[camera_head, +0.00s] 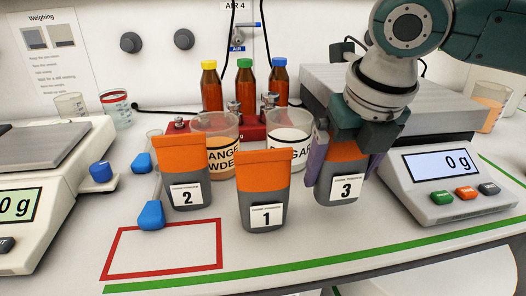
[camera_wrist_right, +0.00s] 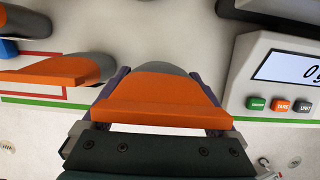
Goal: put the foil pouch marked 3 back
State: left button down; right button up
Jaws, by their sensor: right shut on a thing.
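In the right wrist view the pouch's orange top (camera_wrist_right: 158,98) lies between the fingers of the right gripper (camera_wrist_right: 160,110). Pouch 1 (camera_head: 264,190) stands to its left and pouch 2 (camera_head: 185,175) further left. My left gripper is not in view.
A balance reading 0 g (camera_head: 445,180) stands close right of pouch 3. Beakers marked orange powder (camera_head: 218,135) and sugar (camera_head: 288,135) stand behind the pouches. A green line (camera_head: 300,264) runs along the front.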

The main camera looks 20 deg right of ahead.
aim_at(337, 191)
notch_tip(337, 191, down, 4)
jog(key=shift+r, duration=0.15)
jog(key=o, duration=1.5)
